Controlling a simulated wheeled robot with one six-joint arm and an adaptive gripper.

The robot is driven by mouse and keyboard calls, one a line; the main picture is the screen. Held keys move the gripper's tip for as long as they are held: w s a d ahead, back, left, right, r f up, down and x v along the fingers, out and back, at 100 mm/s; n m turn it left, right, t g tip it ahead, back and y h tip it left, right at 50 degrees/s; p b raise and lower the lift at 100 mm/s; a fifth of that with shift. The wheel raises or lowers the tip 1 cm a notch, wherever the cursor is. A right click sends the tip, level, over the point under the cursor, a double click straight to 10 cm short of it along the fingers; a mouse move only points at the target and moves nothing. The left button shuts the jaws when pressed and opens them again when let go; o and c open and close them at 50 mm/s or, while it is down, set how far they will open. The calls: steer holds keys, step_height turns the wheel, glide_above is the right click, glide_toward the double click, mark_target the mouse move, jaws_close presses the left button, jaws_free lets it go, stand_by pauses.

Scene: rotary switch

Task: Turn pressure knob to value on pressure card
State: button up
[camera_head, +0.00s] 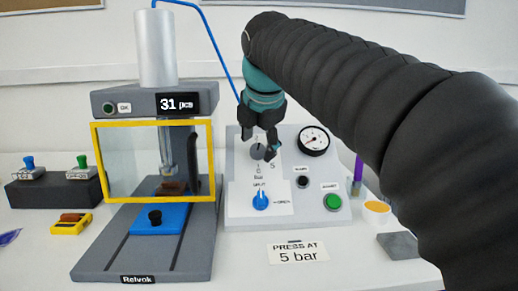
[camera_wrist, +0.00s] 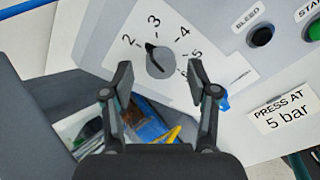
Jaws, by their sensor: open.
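The pressure knob (camera_wrist: 161,62) is a round grey dial with a dark pointer, on a white scale plate in the wrist view. Its pointer aims up-left, between the 2 and the 3. In the head view the knob (camera_head: 258,152) is partly hidden by my gripper. My gripper (camera_head: 264,146) is open in front of it. In the wrist view my gripper (camera_wrist: 160,82) has its fingers spread, one to each side below the knob, with nothing between them. The pressure card (camera_head: 298,253) lies in front of the panel and reads "PRESS AT 5 bar"; it also shows in the wrist view (camera_wrist: 284,112).
The sloped panel carries a round gauge (camera_head: 314,139), a blue knob (camera_head: 261,201), a black button (camera_head: 303,182) and a green button (camera_head: 333,202). A press with a yellow-framed guard (camera_head: 97,165) stands left. An orange-topped cup (camera_head: 376,209) stands right.

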steer(key=shift+w+f, duration=0.35)
steer(key=shift+f, duration=0.2)
